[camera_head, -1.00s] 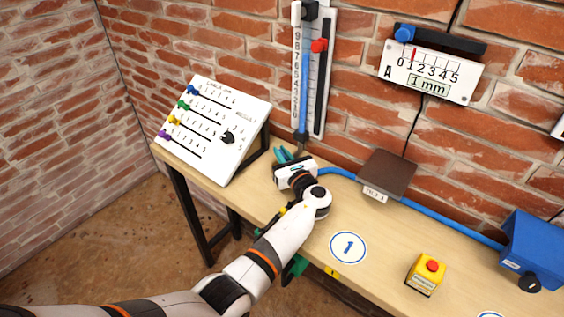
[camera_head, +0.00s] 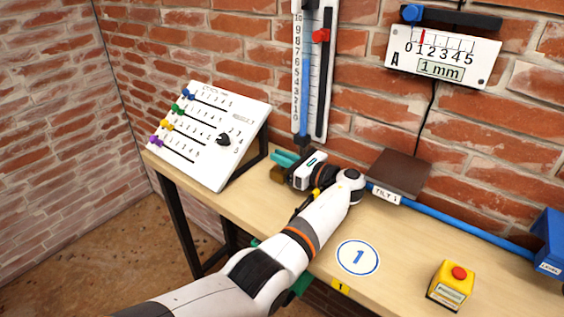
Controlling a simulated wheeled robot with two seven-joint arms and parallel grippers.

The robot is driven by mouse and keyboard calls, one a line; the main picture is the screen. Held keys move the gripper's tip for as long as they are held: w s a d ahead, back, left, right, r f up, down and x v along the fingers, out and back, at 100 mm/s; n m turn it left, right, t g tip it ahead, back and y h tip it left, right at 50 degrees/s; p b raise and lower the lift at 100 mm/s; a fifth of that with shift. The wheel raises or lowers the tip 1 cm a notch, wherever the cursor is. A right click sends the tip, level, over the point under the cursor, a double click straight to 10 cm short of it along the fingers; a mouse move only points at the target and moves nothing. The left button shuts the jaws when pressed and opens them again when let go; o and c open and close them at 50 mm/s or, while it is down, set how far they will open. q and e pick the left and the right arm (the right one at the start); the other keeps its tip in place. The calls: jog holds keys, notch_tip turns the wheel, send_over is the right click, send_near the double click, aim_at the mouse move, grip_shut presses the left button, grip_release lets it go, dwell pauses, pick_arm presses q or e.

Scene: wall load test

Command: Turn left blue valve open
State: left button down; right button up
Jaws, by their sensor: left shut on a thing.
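My left gripper (camera_head: 287,161) is at the back of the wooden table, close to the foot of the tall wall gauge. Its arm comes in from the lower left. Its teal tips point left and are shut on the left blue valve. The valve's handle is mostly hidden by the tips and the white gripper body. A small brass-coloured block (camera_head: 278,174) shows just below the tips. The wall gauge (camera_head: 303,85) has a blue column and a red marker (camera_head: 321,36). My right gripper is not in view.
A white sloped panel (camera_head: 212,140) with coloured sliders stands left. A brown plate (camera_head: 400,173), a blue hose (camera_head: 450,219) and a blue box (camera_head: 549,240) lie right. A yellow box with a red button (camera_head: 451,287) is at front right. A wall dial (camera_head: 443,57) reads 1 mm.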

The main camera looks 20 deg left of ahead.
pick_arm(q)
jog(key=c, duration=1.4)
grip_release()
jog(key=shift+c, duration=0.2)
